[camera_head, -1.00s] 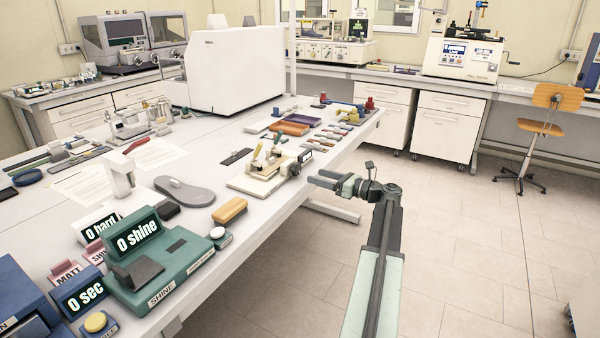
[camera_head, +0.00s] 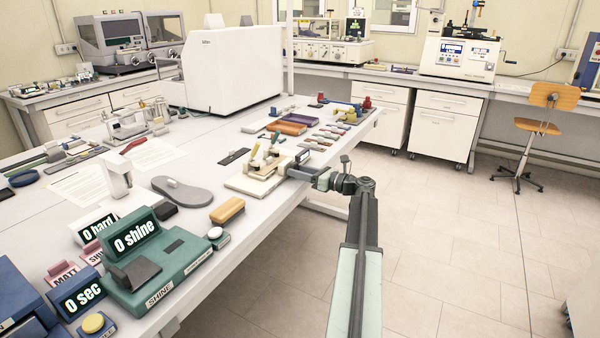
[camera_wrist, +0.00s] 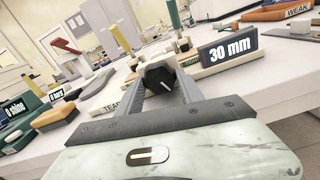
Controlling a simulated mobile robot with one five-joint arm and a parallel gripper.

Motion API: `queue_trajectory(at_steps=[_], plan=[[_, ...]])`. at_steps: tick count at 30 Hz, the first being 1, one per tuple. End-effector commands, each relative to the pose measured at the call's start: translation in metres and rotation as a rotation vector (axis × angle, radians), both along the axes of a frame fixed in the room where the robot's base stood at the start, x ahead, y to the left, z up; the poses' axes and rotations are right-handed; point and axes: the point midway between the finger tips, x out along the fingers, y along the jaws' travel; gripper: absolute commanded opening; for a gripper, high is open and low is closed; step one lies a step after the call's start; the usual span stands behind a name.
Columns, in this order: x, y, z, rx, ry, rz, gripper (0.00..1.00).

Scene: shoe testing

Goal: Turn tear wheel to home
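The tear tester (camera_head: 250,184) is a cream base at the table's right edge, with upright posts and clamps. In the wrist view its wheel is a dark knob (camera_wrist: 160,76) with a white pointer line, tilted off vertical. A black display (camera_wrist: 228,52) beside it reads "30 mm". A label starting "TEA" shows left of the knob, partly hidden by a finger. My gripper (camera_wrist: 160,88) is open, its two grey fingers on either side of the knob. I cannot tell whether they touch it. In the head view my gripper (camera_head: 300,174) is at the tester's right side.
A green shine meter (camera_head: 175,265) reading "0 shine", a wooden-topped brush (camera_head: 228,210) and a grey sole (camera_head: 182,190) lie on the table nearer me. Orange and purple trays (camera_head: 297,119) and small coloured pieces lie beyond the tester.

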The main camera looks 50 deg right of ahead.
Motion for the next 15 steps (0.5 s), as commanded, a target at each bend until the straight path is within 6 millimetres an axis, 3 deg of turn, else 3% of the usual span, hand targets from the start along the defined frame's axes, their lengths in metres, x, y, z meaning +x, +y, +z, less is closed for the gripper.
queue_trajectory(at_steps=[8, 15], plan=[[-0.0007, -0.0005, 0.0, -0.037, -0.009, 0.0, 0.04], [-0.001, -0.0012, -0.0001, -0.171, -0.043, 0.0, 0.04]])
